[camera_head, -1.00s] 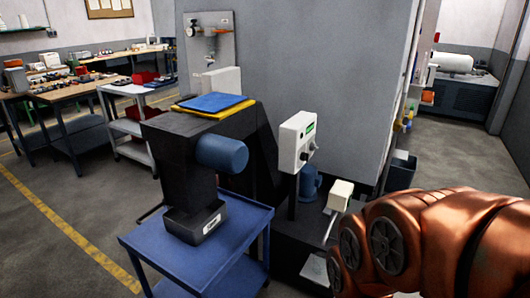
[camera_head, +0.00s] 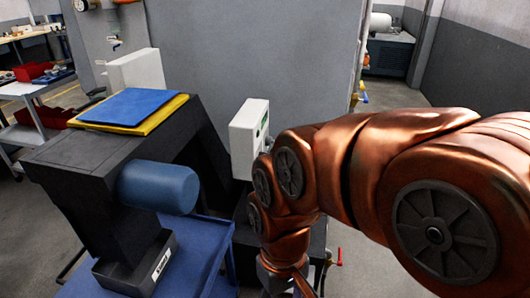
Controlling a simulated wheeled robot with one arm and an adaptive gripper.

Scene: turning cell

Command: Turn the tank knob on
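A white control box (camera_head: 245,138) with a small green display (camera_head: 265,124) stands in the middle, against the grey machine wall. Its lower right part is hidden behind my copper arm, and I cannot clearly make out a knob on it. A small red-handled fitting (camera_head: 338,260) shows low down, just right of my arm; I cannot tell whether it is the tank knob. My arm reaches in from the right, and its far end points down at the bottom centre. The gripper itself is below the picture edge, so its fingers are not seen.
A dark conveyor-like machine part (camera_head: 95,165) with a blue cylinder (camera_head: 158,187) stands at the left, with a blue panel (camera_head: 130,105) and a yellow one on top. A blue cart (camera_head: 200,262) stands below it. Open floor (camera_head: 385,165) lies at the right behind my arm.

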